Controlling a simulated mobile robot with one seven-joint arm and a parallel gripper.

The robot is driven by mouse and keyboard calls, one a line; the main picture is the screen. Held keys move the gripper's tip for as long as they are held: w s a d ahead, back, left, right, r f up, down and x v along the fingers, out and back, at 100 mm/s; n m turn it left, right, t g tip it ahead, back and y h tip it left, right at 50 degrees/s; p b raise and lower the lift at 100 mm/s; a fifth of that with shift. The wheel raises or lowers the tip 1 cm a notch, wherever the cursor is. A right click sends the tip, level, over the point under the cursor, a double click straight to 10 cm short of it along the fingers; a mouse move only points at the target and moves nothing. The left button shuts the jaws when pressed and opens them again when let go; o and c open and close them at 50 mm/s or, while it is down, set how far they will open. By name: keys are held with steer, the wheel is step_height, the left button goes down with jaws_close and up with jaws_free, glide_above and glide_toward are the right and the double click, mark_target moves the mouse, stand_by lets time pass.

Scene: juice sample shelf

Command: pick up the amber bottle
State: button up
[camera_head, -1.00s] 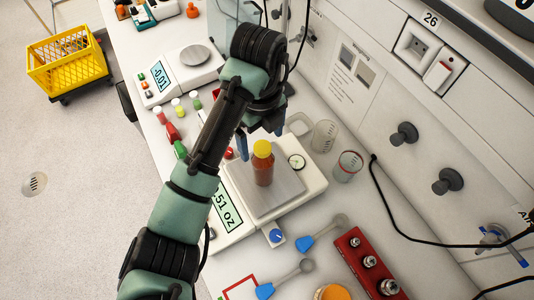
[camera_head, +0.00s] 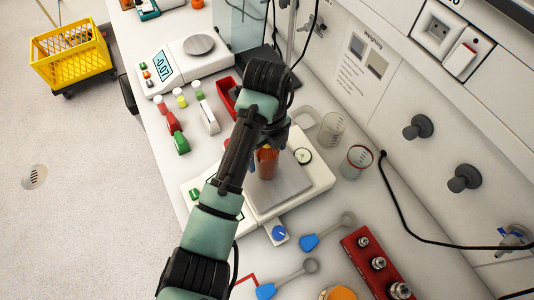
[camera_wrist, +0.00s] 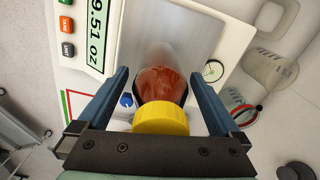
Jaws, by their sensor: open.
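The amber bottle (camera_head: 266,163) stands on the metal pan (camera_head: 291,187) of a white scale. My gripper is right over it and hides its top in the head view. In the wrist view, the bottle's red-brown body (camera_wrist: 160,83) and yellow cap (camera_wrist: 160,119) lie between the two blue fingers of my gripper (camera_wrist: 163,84). The gripper is open, with a finger on each side and gaps visible beside the bottle.
Two glass beakers (camera_head: 331,130) (camera_head: 357,162) stand close to the right of the scale. A second scale (camera_head: 172,66) stands further back. Blue-ended spoons (camera_head: 326,233) and a red block of weights (camera_head: 376,263) lie in front. The wall rises at the right.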

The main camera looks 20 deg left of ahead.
steer(key=shift+r, duration=0.1)
jaws_close()
stand_by(0.3)
